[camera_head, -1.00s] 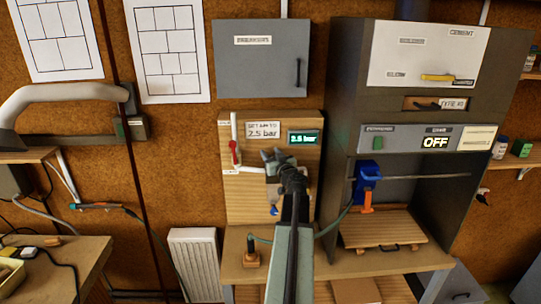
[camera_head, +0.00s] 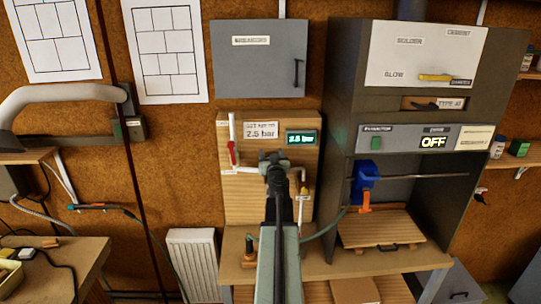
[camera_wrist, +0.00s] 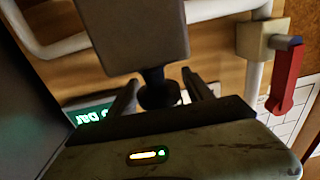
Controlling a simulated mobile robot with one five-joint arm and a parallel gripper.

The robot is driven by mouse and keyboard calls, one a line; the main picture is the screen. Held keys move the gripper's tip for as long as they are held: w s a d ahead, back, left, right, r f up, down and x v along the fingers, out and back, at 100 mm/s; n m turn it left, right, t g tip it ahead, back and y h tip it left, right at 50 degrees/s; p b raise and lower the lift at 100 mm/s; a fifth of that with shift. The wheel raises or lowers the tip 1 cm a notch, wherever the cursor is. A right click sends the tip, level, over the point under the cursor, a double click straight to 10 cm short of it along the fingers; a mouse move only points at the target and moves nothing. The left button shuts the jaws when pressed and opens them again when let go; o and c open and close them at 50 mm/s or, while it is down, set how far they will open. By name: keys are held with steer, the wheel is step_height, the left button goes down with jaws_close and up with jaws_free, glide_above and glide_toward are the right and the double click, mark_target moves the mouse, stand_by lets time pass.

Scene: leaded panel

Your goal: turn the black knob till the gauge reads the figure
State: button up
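The gauge (camera_head: 302,138) on the wooden board shows 2.5 bar in green digits. The card (camera_head: 261,131) left of it also gives 2.5 bar. My gripper (camera_head: 274,159) is in front of the board, below the card and gauge, and hides the knob in the head view. In the wrist view the black knob (camera_wrist: 159,94) sits on a grey block (camera_wrist: 135,30). My gripper's fingers (camera_wrist: 160,80) stand on either side of the knob, open, with gaps showing. The gauge (camera_wrist: 92,114) is partly hidden there.
A red-handled valve (camera_head: 232,152) is on the board's left; its red lever (camera_wrist: 285,80) shows at right in the wrist view. A yellow-handled valve (camera_head: 303,191) is at the lower right. The dark cabinet (camera_head: 340,90) stands close on the right.

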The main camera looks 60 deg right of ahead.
stand_by(0.3)
steer(key=v, duration=0.8)
steer(key=shift+w, duration=0.1)
steer(key=shift+f, duration=0.1)
